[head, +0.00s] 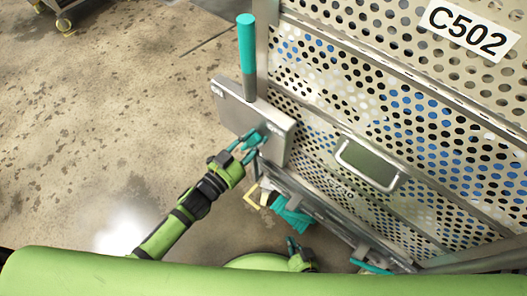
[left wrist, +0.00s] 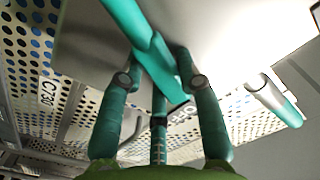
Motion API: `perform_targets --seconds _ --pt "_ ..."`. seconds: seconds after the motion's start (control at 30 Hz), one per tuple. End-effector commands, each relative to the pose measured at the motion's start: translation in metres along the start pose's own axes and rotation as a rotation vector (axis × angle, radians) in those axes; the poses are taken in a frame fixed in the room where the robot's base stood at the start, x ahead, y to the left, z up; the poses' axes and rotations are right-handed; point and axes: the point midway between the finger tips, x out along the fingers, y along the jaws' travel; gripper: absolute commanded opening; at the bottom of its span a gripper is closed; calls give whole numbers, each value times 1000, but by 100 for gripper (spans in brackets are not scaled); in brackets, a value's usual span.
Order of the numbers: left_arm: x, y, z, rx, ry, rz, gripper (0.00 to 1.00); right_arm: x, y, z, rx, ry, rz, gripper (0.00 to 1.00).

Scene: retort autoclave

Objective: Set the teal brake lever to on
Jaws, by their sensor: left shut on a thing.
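The teal brake lever (head: 262,132) sits on the face of a grey metal plate (head: 232,108) at the cart's side. My left gripper (head: 248,143) is shut on the lever. In the left wrist view the lever (left wrist: 128,20) runs from the top down between the fingers of the left gripper (left wrist: 165,85).
A teal-gripped upright handle (head: 247,45) rises behind the plate. The perforated cart or basket wall marked C502 (head: 468,28) fills the right side.

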Motion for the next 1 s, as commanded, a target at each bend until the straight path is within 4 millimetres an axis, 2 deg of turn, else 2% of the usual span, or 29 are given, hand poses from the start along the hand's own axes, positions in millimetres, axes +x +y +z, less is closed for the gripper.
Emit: perform_targets --seconds 0.03,0.1,0.2,0.33,0.5,0.63,0.77,1.0 --pt "0 0 0 0 0 -1 0 4 -32 -15 107 77 -91 0" --pt "0 0 0 0 0 -1 0 2 -72 -36 268 175 -222 0" --pt "0 0 0 0 0 -1 0 -10 -120 -66 491 289 -410 0" --pt "0 0 0 0 0 -1 0 -33 -164 -95 736 386 -628 0" --pt "0 0 0 0 0 -1 0 -58 -191 -117 936 447 -816 0" --pt "0 0 0 0 0 -1 0 -66 -198 -125 997 465 -876 0" --pt "0 0 0 0 0 -1 0 -60 -205 -136 1006 469 -890 0" --pt "0 0 0 0 0 0 0 -32 -225 -170 1003 469 -890 0"
